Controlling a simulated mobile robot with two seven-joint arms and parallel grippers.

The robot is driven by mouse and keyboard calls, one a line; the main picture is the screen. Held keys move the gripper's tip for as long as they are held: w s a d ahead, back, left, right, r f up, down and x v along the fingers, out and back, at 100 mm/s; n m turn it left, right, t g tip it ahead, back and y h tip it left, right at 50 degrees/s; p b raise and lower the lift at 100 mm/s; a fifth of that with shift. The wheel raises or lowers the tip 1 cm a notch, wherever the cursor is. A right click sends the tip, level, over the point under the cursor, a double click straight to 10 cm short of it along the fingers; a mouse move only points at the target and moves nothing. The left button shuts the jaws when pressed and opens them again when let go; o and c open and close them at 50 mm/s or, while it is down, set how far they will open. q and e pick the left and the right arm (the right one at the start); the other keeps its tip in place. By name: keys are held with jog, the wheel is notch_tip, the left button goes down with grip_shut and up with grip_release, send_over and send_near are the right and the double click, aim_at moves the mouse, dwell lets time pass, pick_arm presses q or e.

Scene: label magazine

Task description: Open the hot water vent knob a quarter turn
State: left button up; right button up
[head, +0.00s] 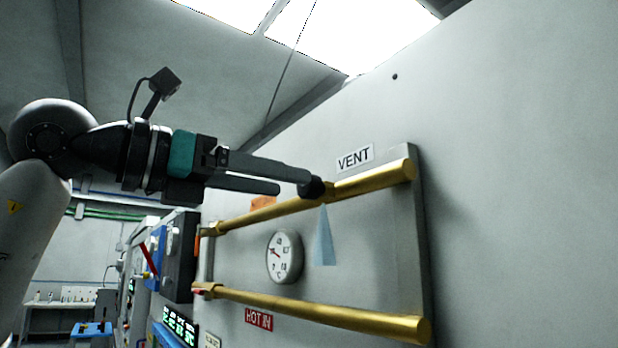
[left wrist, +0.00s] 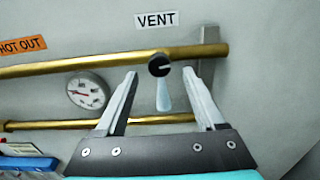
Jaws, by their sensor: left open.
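The vent knob (head: 312,187) is a small black round knob on the upper brass pipe (head: 375,180), below a VENT label (head: 355,158). In the left wrist view the knob (left wrist: 159,65) carries a light line lying roughly along the pipe. My left gripper (head: 295,182) reaches in from the left, its fingers open. In the left wrist view the knob appears between the spread fingertips of the gripper (left wrist: 160,72), with a gap on each side. I cannot tell whether a fingertip touches it. My right gripper is out of view.
A pale blue tapered shape (head: 324,240) hangs below the knob. A round dial gauge (head: 284,257) sits between the upper pipe and the lower brass pipe (head: 330,310), above a red HOT IN label (head: 258,319). Panels and equipment stand at left; the wall at right is bare.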

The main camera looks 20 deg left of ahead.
aim_at(302, 187)
pick_arm(q)
jog(key=p+x, duration=0.1)
jog(key=x, duration=0.4)
jog(key=shift+w+d, duration=0.15)
jog(key=shift+w, duration=0.05)
grip_shut()
dwell(0.4)
